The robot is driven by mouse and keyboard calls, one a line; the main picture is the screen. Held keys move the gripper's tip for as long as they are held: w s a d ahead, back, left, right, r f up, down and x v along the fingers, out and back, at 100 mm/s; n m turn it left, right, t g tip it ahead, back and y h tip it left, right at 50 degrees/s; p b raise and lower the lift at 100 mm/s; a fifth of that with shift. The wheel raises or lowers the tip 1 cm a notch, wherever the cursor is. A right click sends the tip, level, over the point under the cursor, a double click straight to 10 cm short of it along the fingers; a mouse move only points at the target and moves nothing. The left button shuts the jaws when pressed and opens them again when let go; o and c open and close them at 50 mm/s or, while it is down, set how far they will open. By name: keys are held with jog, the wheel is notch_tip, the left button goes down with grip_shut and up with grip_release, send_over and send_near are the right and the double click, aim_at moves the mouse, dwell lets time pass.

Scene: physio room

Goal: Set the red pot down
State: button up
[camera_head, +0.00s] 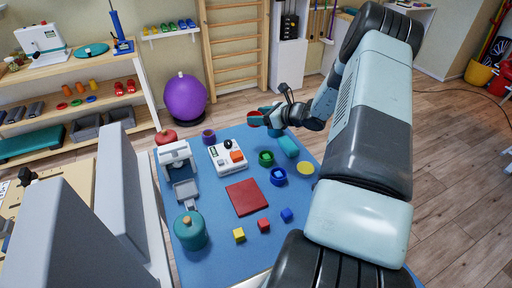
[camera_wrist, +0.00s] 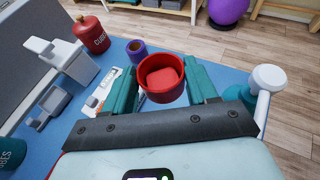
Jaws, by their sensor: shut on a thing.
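The red pot (camera_wrist: 160,92) is a small open round cup, held between the two teal fingers of my gripper (camera_wrist: 163,82). A lighter red patch shows inside it; I cannot tell if that is its floor or a block. In the head view the red pot (camera_head: 256,118) shows at my gripper (camera_head: 265,116), above the far part of the blue mat (camera_head: 220,255). It looks lifted clear of the mat. A flat red square (camera_head: 246,198) lies bare in the middle of the mat.
Green (camera_head: 266,158), blue (camera_head: 278,177) and purple (camera_head: 208,136) pots stand on the mat near a white switch box (camera_head: 226,160). A yellow disc (camera_head: 306,168) lies right. Yellow, red and blue cubes lie in front. A teal jar (camera_head: 190,232) and red jar (camera_head: 165,137) stand left.

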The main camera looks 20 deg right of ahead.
notch_tip(320, 180, down, 11)
jog(key=shift+s+d, duration=0.1)
jog(key=shift+d, duration=0.05)
dwell(0.4)
jog(key=shift+f, duration=0.2)
jog(key=o, duration=1.1)
jog(key=shift+r, duration=0.1)
jog(key=shift+s+d+r, duration=0.2)
jog(key=shift+s+d, duration=0.05)
jog(key=v, duration=1.1)
jog(key=shift+s+r, duration=0.1)
jog(key=shift+s, duration=0.05)
